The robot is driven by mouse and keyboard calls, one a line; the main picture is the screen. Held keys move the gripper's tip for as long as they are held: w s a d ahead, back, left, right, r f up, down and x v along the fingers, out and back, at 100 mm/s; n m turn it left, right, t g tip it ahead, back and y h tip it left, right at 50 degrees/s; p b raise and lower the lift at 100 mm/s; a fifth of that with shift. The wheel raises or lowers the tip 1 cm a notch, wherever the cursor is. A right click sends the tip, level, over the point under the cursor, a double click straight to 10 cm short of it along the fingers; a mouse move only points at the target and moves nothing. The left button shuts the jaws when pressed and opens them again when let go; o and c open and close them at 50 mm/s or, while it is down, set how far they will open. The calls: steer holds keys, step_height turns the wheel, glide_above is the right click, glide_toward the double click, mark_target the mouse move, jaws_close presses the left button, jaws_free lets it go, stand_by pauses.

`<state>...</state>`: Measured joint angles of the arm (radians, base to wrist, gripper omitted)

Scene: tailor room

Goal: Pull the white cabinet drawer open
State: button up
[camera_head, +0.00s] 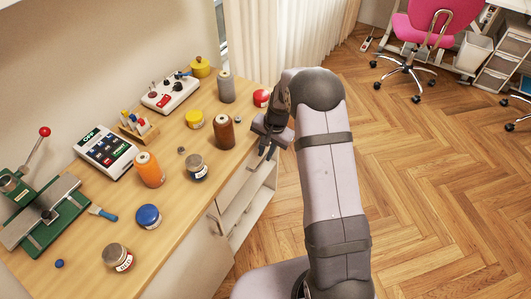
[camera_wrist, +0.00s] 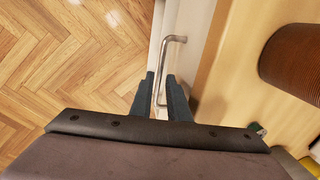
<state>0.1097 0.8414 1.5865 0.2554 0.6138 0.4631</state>
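The white cabinet (camera_head: 200,262) stands under the wooden worktop. A metal bar handle (camera_wrist: 174,40) shows in the wrist view, standing off the pale front. My gripper (camera_head: 267,153) points down beside the worktop's right edge. In the wrist view, the two dark fingers of my gripper (camera_wrist: 160,82) stand apart with the handle bar running between them. A gap shows beside the bar, and contact cannot be made out.
The worktop (camera_head: 185,150) holds a brown spool (camera_head: 224,133), a red-lidded jar (camera_head: 262,98), a grey spool (camera_head: 226,87) and other jars and tools. Another handle (camera_head: 218,225) is lower on the cabinet. The wooden floor (camera_head: 440,190) to the right is clear; a pink chair (camera_head: 430,25) stands behind.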

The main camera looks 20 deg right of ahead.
steer(key=shift+w+a+f, duration=0.1)
steer(key=shift+f, duration=0.55)
jaws_close()
stand_by(1.0)
